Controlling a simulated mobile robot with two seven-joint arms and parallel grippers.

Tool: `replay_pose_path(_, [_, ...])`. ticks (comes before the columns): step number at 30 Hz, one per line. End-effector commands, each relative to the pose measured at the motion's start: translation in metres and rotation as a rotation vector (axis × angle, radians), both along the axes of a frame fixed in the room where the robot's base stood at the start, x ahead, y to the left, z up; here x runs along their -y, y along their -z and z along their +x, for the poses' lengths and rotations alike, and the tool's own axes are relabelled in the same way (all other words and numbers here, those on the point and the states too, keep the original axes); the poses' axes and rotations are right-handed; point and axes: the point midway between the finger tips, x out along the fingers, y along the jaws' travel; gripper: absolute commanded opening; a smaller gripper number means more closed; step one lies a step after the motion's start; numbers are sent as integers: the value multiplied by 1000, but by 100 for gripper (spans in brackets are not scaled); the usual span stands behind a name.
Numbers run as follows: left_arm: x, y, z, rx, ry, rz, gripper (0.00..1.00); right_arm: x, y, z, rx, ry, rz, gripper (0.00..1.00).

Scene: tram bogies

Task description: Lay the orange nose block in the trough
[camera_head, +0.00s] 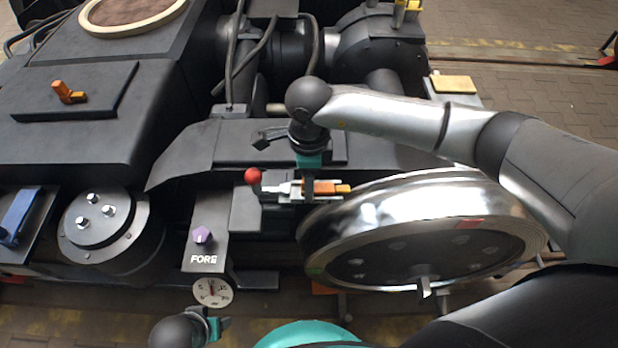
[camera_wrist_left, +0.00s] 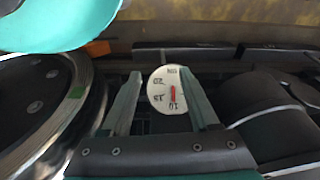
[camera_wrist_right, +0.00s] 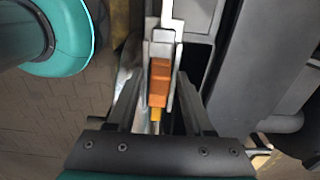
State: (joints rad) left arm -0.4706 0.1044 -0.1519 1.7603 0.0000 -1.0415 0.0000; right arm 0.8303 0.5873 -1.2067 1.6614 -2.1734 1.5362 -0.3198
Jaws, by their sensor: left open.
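The orange nose block (camera_head: 322,187), with a yellow end, lies lengthwise in the narrow metal trough (camera_head: 296,197) beside the wheel. In the right wrist view the block (camera_wrist_right: 159,83) sits between the pale walls of the trough (camera_wrist_right: 160,48). My right gripper (camera_head: 308,195) reaches down over the block; in the right wrist view its fingers (camera_wrist_right: 160,78) stand open on either side, with gaps to the block. Whether the block rests fully on the trough floor cannot be told. My left gripper (camera_wrist_left: 160,75) is open and empty, facing a round dial gauge (camera_wrist_left: 167,90).
A lever with a red ball (camera_head: 252,175) stands at the trough's left end. The large shiny wheel (camera_head: 430,225) is close on the right. A purple knob (camera_head: 202,235) sits above the gauge.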

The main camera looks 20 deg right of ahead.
Motion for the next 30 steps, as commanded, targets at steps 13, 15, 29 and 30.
replay_pose_path(13, [0,-2,1,3,0,-1,61,0,0,0,0,0,0,66])
replay_pose_path(15, [0,-7,3,9,0,-2,61,0,0,0,0,0,0,66])
replay_pose_path(29, [3,-60,18,56,-2,-8,61,0,-8,1,2,0,-1,66])
replay_pose_path(30, [2,-56,16,48,-3,-7,61,0,-13,1,2,1,-1,66])
